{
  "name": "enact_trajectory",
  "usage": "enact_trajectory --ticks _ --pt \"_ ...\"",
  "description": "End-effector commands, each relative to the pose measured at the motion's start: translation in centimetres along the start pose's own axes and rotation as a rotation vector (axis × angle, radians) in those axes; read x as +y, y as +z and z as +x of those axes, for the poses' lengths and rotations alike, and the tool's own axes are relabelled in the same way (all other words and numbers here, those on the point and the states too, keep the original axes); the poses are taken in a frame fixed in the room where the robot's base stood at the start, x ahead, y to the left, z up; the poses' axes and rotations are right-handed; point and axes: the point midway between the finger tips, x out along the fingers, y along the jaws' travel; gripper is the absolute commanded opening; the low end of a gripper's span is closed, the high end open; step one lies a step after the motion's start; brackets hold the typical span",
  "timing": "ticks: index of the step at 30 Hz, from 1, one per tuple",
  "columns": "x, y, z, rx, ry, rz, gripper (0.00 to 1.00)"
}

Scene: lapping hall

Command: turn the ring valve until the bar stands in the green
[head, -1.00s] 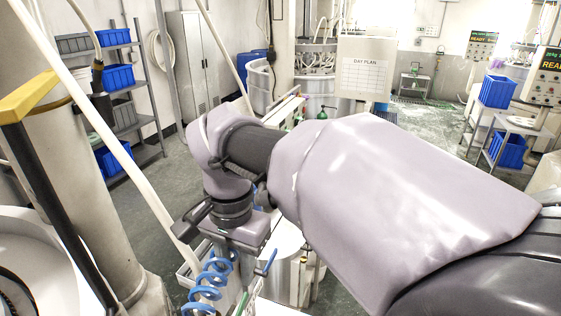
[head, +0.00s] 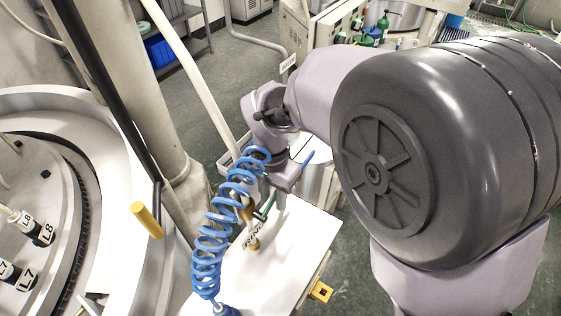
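My gripper points down over the far part of the box. Its fingertips are hidden or too small to read, so I cannot tell whether it touches the lever or is open. A blue bar-like handle (head: 308,160) shows right beside my gripper. No green-marked dial face is readable.
A coiled blue hose (head: 210,242) stands at the box's left front, close to my gripper. A pale slanted pipe (head: 190,75) passes behind it. A large round machine (head: 110,120) fills the left. A yellow part (head: 320,291) sticks out at the box's right edge. Grey floor lies behind.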

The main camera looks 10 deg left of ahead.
Motion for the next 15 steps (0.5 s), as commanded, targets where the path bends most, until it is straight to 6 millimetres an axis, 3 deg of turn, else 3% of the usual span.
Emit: enact_trajectory --ticks 8,13,15 --pt "0.0 -0.01 0.31 0.0 0.0 0.0 0.29" --pt "0.0 -0.01 0.29 0.0 0.0 0.0 0.0" --pt "0.0 -0.02 0.28 0.001 0.0 0.0 0.0"
